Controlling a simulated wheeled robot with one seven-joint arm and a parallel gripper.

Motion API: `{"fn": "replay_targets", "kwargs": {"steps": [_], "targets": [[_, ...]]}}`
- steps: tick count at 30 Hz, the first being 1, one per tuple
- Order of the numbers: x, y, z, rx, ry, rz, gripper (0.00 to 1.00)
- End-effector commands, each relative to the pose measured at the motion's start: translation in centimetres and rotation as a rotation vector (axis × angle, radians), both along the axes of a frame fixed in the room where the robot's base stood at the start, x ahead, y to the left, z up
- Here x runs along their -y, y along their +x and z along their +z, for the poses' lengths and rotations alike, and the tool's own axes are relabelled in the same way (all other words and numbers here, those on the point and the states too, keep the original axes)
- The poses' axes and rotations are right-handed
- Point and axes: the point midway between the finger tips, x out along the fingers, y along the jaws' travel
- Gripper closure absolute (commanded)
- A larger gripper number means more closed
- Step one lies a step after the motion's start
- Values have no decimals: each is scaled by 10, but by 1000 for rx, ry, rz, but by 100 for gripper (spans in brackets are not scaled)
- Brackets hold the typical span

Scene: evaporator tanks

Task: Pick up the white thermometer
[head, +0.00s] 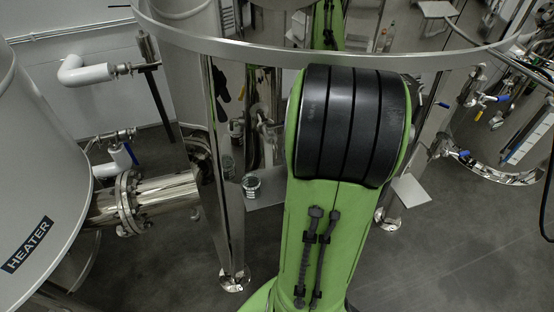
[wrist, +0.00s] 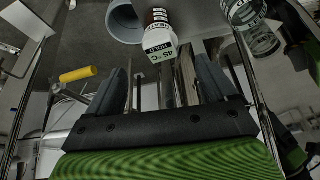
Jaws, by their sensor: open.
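The white thermometer (wrist: 160,46) shows at the top middle of the wrist view, with a pale green display reading 45 °C and HOLD. A dark part with lettering extends above it. My gripper (wrist: 165,75) is open, with one dark finger on each side of the picture's middle. The thermometer appears ahead of the gap between the fingers, and I see no finger closed on it. How far it is from the fingertips is hard to tell. In the head view my green arm hides the gripper, and I cannot make out the thermometer.
A grey-blue cylinder (wrist: 124,22) is just left of the thermometer, and a glass jar (wrist: 256,32) is to its right. A yellow handle (wrist: 78,74) is at the left. In the head view, metal legs (head: 227,190), a heater tank (head: 40,180) and pipework (head: 150,195) surround my arm.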

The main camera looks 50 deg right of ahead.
Motion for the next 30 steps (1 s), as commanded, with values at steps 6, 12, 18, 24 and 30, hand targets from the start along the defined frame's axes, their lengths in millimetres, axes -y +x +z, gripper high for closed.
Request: {"fn": "replay_targets", "kwargs": {"steps": [6, 12, 18, 24, 30], "targets": [[10, 14, -48, -3, 4, 2, 15], [15, 22, -72, -2, 4, 2, 15], [21, 32, -102, -2, 3, 3, 15], [22, 33, -103, -1, 1, 2, 15], [22, 33, -102, -1, 1, 2, 39]]}}
